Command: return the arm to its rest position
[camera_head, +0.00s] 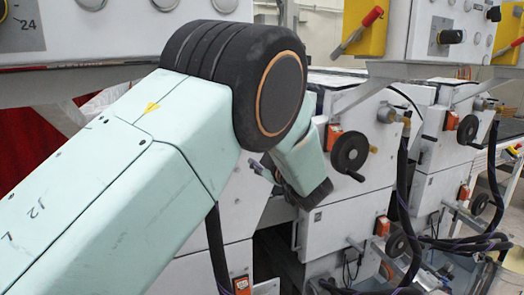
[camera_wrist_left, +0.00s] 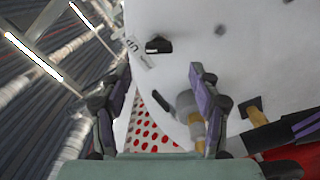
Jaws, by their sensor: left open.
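My left arm (camera_head: 130,170) comes in from the left in the head view, large and pale green. Its black ringed elbow joint (camera_head: 240,85) is raised in front of the machine. A further pale green link (camera_head: 302,160) shows behind the joint; the gripper itself is mostly hidden there. In the left wrist view my left gripper (camera_wrist_left: 157,85) has its two dark fingers spread apart. Nothing is held between them. Behind the fingers is a white machine panel (camera_wrist_left: 260,50). My right arm and gripper are not in view.
White roller coater housings with a black handwheel (camera_head: 350,152) stand behind and right of the arm. Black cables (camera_head: 404,190) hang by them. A yellow box with a red-handled lever (camera_head: 362,28) is above. The wrist view shows a red-dotted perforated surface (camera_wrist_left: 150,130) close by.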

